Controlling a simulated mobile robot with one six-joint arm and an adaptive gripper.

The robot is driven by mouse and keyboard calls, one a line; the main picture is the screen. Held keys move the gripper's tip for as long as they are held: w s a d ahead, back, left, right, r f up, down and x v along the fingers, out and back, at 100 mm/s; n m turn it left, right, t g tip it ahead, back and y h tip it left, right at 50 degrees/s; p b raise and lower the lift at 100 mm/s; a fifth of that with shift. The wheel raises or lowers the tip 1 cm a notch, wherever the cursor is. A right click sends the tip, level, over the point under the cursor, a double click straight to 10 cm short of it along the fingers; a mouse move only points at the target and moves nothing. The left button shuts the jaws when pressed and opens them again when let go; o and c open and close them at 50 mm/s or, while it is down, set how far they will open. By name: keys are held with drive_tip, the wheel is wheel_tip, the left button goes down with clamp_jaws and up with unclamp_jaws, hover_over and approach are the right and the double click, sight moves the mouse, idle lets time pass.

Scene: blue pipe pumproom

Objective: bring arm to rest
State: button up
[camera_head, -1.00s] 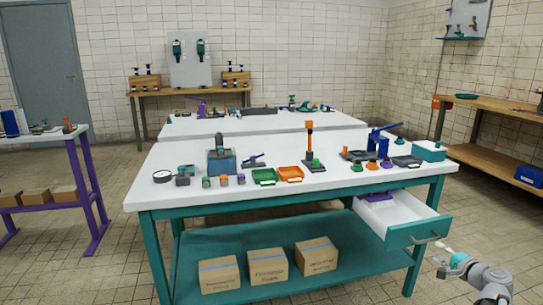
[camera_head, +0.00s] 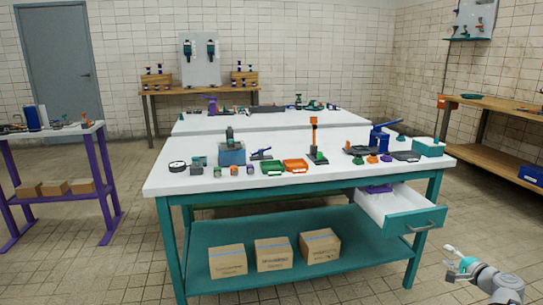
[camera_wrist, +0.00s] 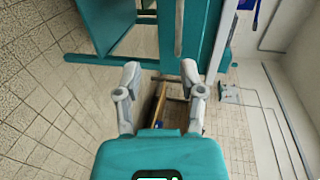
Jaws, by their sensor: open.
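My gripper (camera_head: 452,263) is at the lower right of the head view, in front of the workbench and apart from it. In the wrist view my gripper (camera_wrist: 162,85) has its two fingers spread apart with nothing between them. Its jaws are open and empty. The workbench (camera_head: 225,183) has a white top and teal legs. Its drawer (camera_head: 408,223) is pulled out at the right, above and to the left of my gripper. A purple item (camera_head: 378,189) lies inside the drawer.
Several cardboard boxes (camera_head: 273,254) stand on the bench's lower shelf. Tools, small parts, a green tray (camera_head: 272,168) and an orange tray (camera_head: 296,165) sit on top. A wooden bench (camera_head: 500,158) stands at the right wall. Tiled floor (camera_head: 400,285) around my gripper is clear.

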drive_tip(key=w+a+f+n+g+y+p, duration=0.15)
drive_tip(key=a+f+n+g, duration=0.25)
drive_tip(key=a, duration=0.9)
drive_tip(key=a+f+n+g+y, duration=0.2)
drive_tip(key=a+f+n+g, duration=0.25)
drive_tip(key=a, duration=0.85)
drive_tip(key=s+a+f+n+g+h, duration=0.25)
drive_tip(key=s+a+n, duration=0.2)
drive_tip(key=a, duration=0.25)
drive_tip(key=s+a+f+n+g+h, duration=0.1)
drive_tip(key=s+a+n+g+h, duration=0.25)
drive_tip(key=s+a, duration=0.35)
wheel_tip(320, 180, up, 38)
drive_tip(key=w+p, duration=0.1)
drive_tip(key=p, duration=3.8)
drive_tip(key=shift+a+f+g, duration=0.15)
drive_tip(key=shift+a+g, duration=0.3)
